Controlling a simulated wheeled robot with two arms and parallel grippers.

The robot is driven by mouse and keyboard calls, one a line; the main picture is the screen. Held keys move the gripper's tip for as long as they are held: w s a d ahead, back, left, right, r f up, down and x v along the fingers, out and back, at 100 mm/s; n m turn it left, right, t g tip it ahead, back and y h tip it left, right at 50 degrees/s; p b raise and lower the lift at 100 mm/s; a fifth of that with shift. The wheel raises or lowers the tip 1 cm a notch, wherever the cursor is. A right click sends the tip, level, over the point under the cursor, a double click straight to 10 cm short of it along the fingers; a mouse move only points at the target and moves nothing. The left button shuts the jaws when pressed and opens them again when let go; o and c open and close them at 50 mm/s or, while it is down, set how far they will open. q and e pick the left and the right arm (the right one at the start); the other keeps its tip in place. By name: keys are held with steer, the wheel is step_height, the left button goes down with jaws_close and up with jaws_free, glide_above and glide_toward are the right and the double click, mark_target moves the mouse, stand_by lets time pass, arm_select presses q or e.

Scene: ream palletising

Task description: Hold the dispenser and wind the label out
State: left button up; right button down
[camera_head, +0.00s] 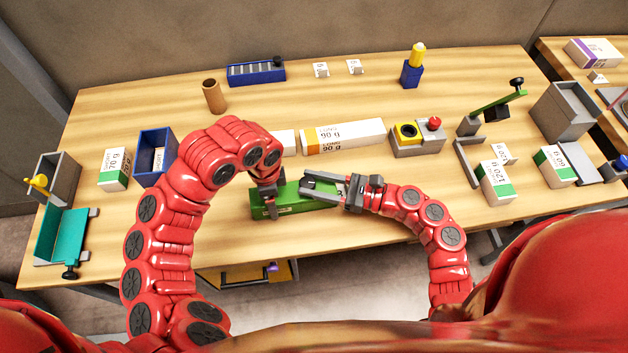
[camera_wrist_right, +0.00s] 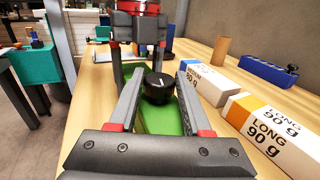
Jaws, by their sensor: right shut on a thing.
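The dispenser, a long green box (camera_head: 298,205), lies near the front edge of the table. It also shows in the right wrist view (camera_wrist_right: 160,122), with a round black knob (camera_wrist_right: 158,87) on top. My right gripper (camera_head: 312,184) reaches over its right part. No label strip can be made out.
Behind the dispenser lies a white and orange LONG 90 g ream (camera_head: 343,137). A brown cup (camera_head: 213,96) and a blue rack (camera_head: 256,73) are further back.

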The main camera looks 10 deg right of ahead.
steer(key=m+t+h, duration=0.4)
steer(key=t, duration=0.1)
steer(key=s+a+m+t+h, duration=0.1)
steer(key=m+t, duration=0.1)
steer(key=shift+f+h, duration=0.1)
steer(key=shift+h, duration=0.3)
steer(key=shift+w+m+t+h, duration=0.1)
steer(key=shift+m+t+h, duration=0.4)
steer(key=shift+t+h, duration=0.1)
steer(key=shift+d+h, duration=0.15)
steer(key=shift+h, duration=0.15)
steer(key=shift+c, duration=1.7)
jaws_free()
steer(key=shift+d, duration=0.1)
steer(key=shift+w, duration=0.15)
